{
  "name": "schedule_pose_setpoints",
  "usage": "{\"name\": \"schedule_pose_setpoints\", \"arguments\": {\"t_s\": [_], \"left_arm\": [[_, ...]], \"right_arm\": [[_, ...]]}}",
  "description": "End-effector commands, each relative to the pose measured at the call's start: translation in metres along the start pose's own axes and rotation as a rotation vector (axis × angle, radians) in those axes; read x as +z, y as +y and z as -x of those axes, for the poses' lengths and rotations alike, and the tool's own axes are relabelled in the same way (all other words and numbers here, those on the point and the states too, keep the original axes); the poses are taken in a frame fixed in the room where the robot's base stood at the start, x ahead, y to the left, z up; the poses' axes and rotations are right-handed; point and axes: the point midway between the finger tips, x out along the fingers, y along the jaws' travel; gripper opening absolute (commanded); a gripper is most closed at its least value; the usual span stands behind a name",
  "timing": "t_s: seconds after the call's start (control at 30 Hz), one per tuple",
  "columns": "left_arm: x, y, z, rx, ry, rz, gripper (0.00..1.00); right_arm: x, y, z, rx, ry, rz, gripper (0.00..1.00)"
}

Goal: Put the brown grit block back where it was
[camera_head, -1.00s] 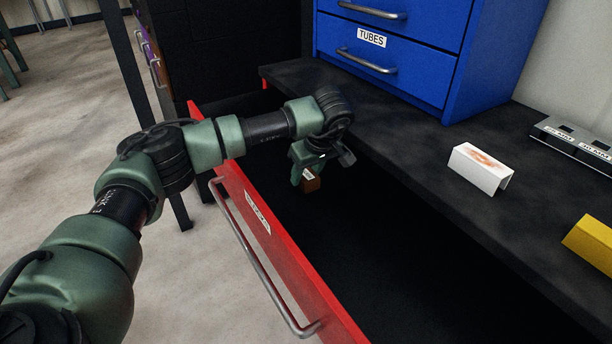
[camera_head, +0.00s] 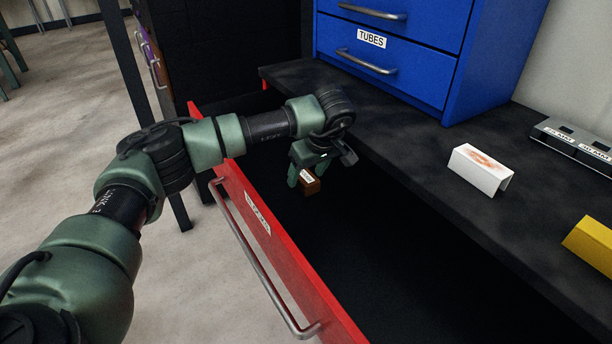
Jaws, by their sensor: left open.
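The brown grit block (camera_head: 311,187) is a small brown block with a white label. It sits inside the open red drawer (camera_head: 279,262), toward the drawer's far end. My left gripper (camera_head: 304,178) reaches down into the drawer at the block. Its jaws are open, with a finger just left of the block; the other finger is largely hidden. Whether a finger touches the block, I cannot tell. My right gripper is not in view.
The black worktop (camera_head: 415,158) borders the drawer on the right. On it stand a blue cabinet (camera_head: 390,50) labelled TUBES, a white folded card (camera_head: 481,169), a yellow block (camera_head: 592,243) and a grey labelled rack (camera_head: 575,139). The drawer's near part is empty and dark.

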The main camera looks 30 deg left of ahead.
Motion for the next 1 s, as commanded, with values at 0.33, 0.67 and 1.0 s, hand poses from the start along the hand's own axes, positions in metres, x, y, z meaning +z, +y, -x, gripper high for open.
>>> {"name": "schedule_pose_setpoints", "arguments": {"t_s": [0.33,0.67,1.0], "left_arm": [[-0.001,0.001,0.076,0.005,0.001,0.0,0.63],[0.0,0.0,0.107,0.001,0.0,0.0,0.63],[-0.001,0.0,0.109,0.001,0.0,0.0,0.63]], "right_arm": [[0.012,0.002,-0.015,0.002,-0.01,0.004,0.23],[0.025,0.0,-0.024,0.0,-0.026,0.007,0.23],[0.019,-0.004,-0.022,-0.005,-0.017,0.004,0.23]]}}
